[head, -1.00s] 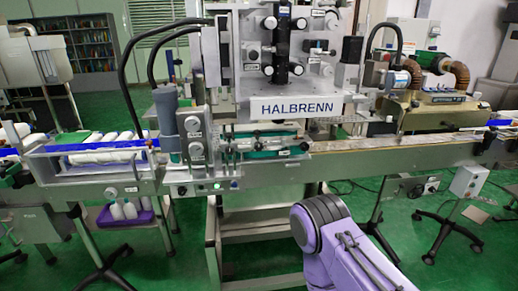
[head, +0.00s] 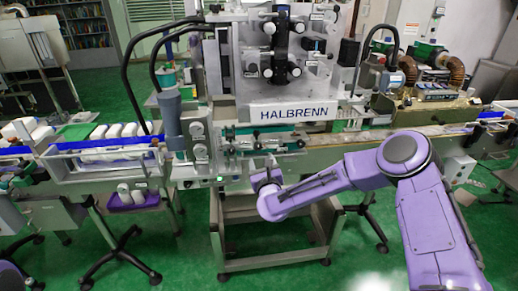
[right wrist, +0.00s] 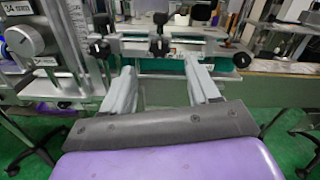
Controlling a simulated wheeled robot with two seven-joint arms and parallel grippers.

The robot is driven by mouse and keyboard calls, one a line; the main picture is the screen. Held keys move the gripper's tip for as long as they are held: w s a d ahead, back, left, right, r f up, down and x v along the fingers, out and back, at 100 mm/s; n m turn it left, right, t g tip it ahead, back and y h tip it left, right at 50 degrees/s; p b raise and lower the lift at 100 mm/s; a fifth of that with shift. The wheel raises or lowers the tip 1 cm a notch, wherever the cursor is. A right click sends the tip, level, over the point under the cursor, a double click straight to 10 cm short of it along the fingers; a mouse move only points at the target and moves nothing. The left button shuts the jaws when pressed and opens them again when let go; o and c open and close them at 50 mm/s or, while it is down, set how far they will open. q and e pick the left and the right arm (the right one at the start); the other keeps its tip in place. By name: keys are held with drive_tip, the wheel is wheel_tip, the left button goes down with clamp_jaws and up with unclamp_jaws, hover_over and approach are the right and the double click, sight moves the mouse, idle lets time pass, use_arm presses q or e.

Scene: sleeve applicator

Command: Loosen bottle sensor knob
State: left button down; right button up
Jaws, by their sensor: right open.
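My right gripper (head: 266,166) is raised in front of the machine's front rail, below the HALBRENN plate. In the right wrist view its two grey fingers (right wrist: 162,78) are spread apart with nothing between them. Beyond the fingertips are black knobs on the rail: one star-shaped knob (right wrist: 99,47) near the left finger and another (right wrist: 159,46) between the fingers' lines. A round black knob (right wrist: 242,60) sits to the right. I cannot tell which knob is the bottle sensor's. No fingertip clearly touches a knob. My left gripper is not in view.
The HALBRENN machine (head: 290,112) stands above a conveyor (head: 345,141) running left to right. A large grey dial (right wrist: 26,40) on a column stands left of the fingers. White bottles (head: 115,131) lie in the left tray. A metal frame (head: 240,266) stands below.

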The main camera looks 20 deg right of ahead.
sight(258, 148)
drive_tip(key=p+x, duration=0.1)
drive_tip(key=x, duration=0.6)
drive_tip(key=shift+w+f, duration=0.1)
drive_tip(key=shift+f, duration=0.05)
drive_tip(key=c, duration=1)
